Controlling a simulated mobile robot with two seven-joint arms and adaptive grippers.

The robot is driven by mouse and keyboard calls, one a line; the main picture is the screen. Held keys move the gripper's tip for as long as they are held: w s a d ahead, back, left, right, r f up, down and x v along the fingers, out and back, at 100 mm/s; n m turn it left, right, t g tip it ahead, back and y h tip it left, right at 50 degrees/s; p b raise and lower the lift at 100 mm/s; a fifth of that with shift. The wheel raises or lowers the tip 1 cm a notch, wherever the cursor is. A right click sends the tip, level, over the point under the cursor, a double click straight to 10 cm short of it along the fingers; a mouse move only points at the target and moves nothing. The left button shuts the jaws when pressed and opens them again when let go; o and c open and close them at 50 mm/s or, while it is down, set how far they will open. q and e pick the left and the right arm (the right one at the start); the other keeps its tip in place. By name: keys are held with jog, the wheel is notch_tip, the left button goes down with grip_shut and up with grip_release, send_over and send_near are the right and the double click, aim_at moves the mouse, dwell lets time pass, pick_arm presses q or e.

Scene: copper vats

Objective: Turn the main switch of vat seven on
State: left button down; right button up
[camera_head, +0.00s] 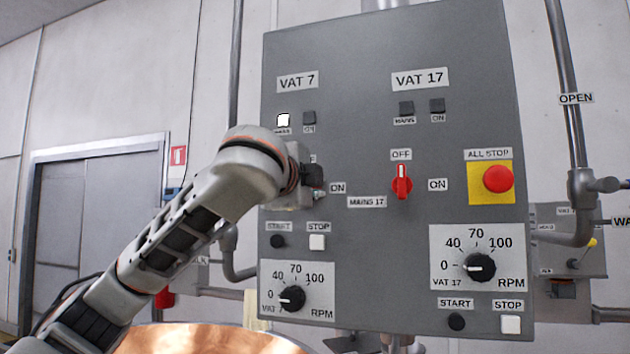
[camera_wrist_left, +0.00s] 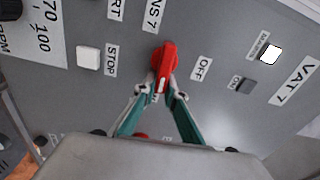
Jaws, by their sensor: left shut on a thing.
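The main switch of vat seven is a red knob (camera_wrist_left: 167,62) on the grey panel, seen in the left wrist view. My left gripper (camera_wrist_left: 165,91) is shut on its lower end, one finger on each side. The knob's white mark points away from the OFF label's side, toward the gripper. In the head view my left gripper (camera_head: 310,184) is at the panel, left of the ON label (camera_head: 337,188), and my arm hides the knob. The VAT 7 mains lamp (camera_head: 283,120) is lit white; it also shows in the wrist view (camera_wrist_left: 270,54). My right gripper is not in view.
The vat 17 switch (camera_head: 402,183) points up at OFF. A red all-stop button (camera_head: 498,179) is at the panel's right. Speed dials (camera_head: 292,298) and start and stop buttons are below. A copper vat (camera_head: 205,341) is at the bottom.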

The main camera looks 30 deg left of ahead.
pick_arm(q)
jog(key=shift+a+f+m, duration=0.1)
jog(key=shift+a+m, duration=0.3)
jog(key=shift+a, duration=0.05)
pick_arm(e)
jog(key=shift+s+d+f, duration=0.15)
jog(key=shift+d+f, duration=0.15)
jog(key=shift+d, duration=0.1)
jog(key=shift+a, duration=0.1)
pick_arm(q)
jog(key=c, duration=2.1)
grip_release()
jog(key=shift+a+y, duration=0.1)
jog(key=shift+y, duration=0.2)
jog(key=shift+a, duration=0.4)
jog(key=shift+d, duration=0.45)
jog(key=v, duration=1.2)
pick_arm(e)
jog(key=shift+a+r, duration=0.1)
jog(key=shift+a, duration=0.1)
